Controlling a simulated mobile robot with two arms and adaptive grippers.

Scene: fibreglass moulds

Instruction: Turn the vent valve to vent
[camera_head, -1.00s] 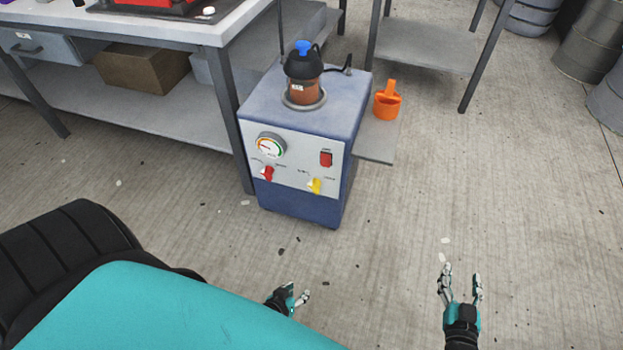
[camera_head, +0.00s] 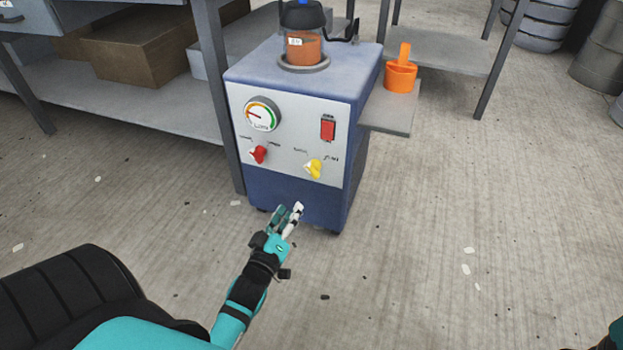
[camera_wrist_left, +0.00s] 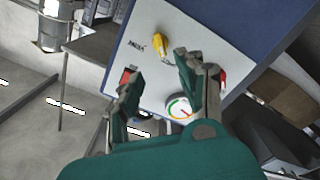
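A blue machine (camera_head: 285,82) has a pale front panel with a red knob (camera_head: 258,154) at lower left and a yellow knob (camera_head: 314,168) at lower right. Their labels are too small to read, so I cannot tell which is the vent valve. My right gripper is out of view.
The panel also carries a round gauge (camera_head: 262,114) and a red switch (camera_head: 327,129). A capped jar (camera_head: 303,48) stands on top. An orange holder (camera_head: 400,76) sits on the side shelf (camera_head: 390,116). A workbench leg (camera_head: 219,100) stands close left.

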